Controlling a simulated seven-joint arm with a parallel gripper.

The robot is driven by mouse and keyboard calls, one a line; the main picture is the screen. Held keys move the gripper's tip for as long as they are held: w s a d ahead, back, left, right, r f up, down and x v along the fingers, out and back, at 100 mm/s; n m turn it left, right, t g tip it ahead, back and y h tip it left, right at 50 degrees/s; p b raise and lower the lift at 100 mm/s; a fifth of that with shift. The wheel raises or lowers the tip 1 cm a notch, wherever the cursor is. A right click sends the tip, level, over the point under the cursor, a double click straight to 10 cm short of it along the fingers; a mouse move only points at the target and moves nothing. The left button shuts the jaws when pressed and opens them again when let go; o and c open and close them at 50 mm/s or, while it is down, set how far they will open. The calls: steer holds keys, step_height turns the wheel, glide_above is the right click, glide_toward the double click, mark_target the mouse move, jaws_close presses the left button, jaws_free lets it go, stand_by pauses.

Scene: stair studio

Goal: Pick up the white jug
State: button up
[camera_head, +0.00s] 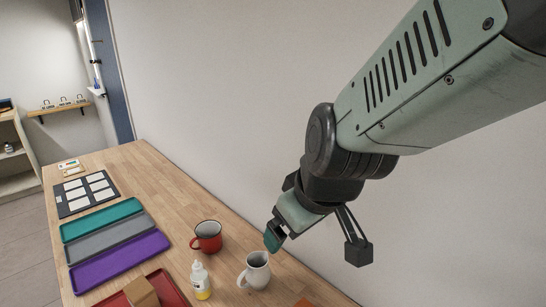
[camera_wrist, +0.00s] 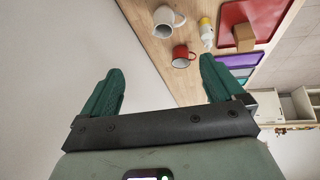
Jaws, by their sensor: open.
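The white jug (camera_head: 257,271) stands upright on the wooden table near its right edge, close to the wall, with its handle to the left. In the wrist view the white jug (camera_wrist: 164,20) appears at the top, beyond my fingers. My gripper (camera_head: 273,237) is above the table, up and slightly right of the jug, apart from it. In the wrist view my gripper (camera_wrist: 158,85) has its two green fingers spread wide with nothing between them.
A red mug (camera_head: 207,237) stands just behind the jug, and a white bottle with a yellow label (camera_head: 201,281) is to its left. A red tray (camera_head: 168,285) holds a cardboard box (camera_head: 141,292). Purple (camera_head: 119,262), grey and teal trays lie farther left. A wall borders the table's right side.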

steer(key=w+a+f+n+h, duration=0.1)
steer(key=w+a+f+n, duration=0.2)
steer(key=f, duration=0.4)
steer(key=w+a+f+n+h, duration=0.1)
steer(key=a+f+n, duration=0.1)
steer(key=f+n, duration=0.35)
steer(key=n+t, duration=0.8)
steer(key=n, duration=1.2)
glide_toward(258, 256)
steer(key=shift+n+y, duration=0.25)
steer(key=shift+y, duration=0.15)
steer(key=x, duration=0.6)
steer(key=shift+w+d+f, duration=0.2)
steer(key=shift+w, duration=0.05)
steer(key=shift+t, duration=0.3)
jaws_close()
